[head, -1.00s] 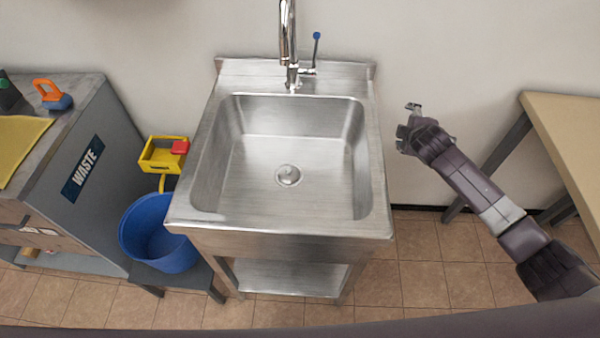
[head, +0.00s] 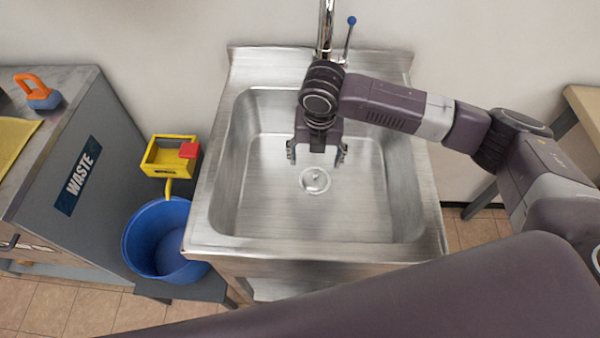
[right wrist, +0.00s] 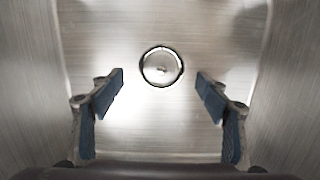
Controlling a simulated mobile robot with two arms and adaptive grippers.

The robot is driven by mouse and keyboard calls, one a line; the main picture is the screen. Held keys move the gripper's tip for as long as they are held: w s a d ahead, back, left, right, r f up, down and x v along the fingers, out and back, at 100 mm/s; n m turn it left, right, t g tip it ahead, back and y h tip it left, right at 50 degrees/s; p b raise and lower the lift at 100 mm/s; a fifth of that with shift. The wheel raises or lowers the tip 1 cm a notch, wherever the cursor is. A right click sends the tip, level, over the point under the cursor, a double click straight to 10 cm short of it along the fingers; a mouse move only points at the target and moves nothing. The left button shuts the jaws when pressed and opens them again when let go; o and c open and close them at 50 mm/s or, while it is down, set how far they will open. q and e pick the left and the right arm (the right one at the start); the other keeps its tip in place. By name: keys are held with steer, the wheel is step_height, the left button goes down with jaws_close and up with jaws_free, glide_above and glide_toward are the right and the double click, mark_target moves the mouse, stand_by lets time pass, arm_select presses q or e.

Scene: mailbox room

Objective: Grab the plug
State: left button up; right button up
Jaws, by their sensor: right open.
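The plug (head: 314,180) is a round, shiny metal disc with a small knob, sitting at the drain in the floor of the steel sink (head: 270,215). It also shows in the right wrist view (right wrist: 161,67), a little beyond and between the fingertips. My right gripper (head: 317,155) points down over the basin with its fingers spread apart. In the right wrist view its blue-padded fingers (right wrist: 160,85) are open with nothing between them, and the plug appears apart from both. My left gripper is not in view.
The faucet (head: 326,25) with a blue-tipped lever (head: 350,22) stands behind the basin, close to my right arm. The sink walls surround the gripper. A blue bucket (head: 160,240), a yellow mop wringer (head: 165,157) and a grey waste cabinet (head: 100,190) stand at the left.

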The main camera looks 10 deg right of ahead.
mark_target(315, 176)
steer(key=shift+s+d+f, duration=0.1)
steer(key=shift+s+f, duration=0.2)
steer(key=shift+f, duration=0.1)
step_height(315, 176, down, 3)
steer(key=shift+s+r, duration=0.1)
step_height(315, 176, down, 3)
steer(key=shift+r, duration=0.1)
steer(key=shift+w+f, duration=0.2)
steer(key=shift+f, duration=0.35)
steer(key=c, duration=0.4)
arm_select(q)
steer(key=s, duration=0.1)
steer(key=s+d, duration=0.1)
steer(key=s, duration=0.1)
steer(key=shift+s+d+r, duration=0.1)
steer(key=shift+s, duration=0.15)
arm_select(e)
steer(key=c, duration=0.8)
